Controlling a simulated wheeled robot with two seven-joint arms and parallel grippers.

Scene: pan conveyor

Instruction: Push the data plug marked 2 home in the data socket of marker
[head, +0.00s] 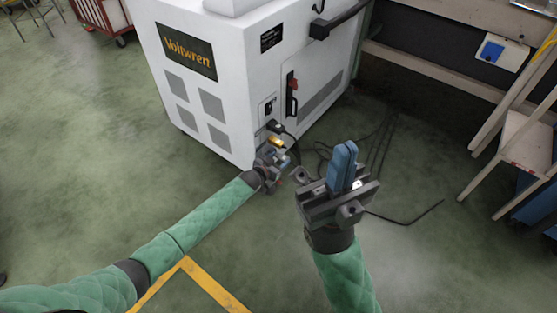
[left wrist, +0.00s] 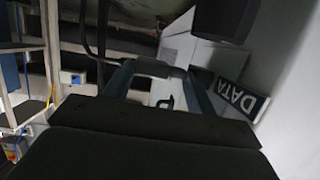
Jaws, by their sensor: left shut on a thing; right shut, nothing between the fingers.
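My left gripper (head: 278,160) is low at the right-hand face of the white Voltwren machine (head: 205,85), close to its bottom corner. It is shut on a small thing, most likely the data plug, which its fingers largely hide. A DATA label (left wrist: 240,98) shows on the pale panel in the left wrist view, just right of the fingers (left wrist: 160,85). The socket and the mark 2 cannot be made out, nor how deep the plug sits. My right gripper (head: 343,165) is shut and empty, its blue fingers together and pointing up, apart from the machine.
A black plug (head: 274,126) with a cable and a yellow piece (head: 277,142) sit on the panel just above my left gripper. Dark cables (head: 375,150) lie on the floor behind my right gripper.

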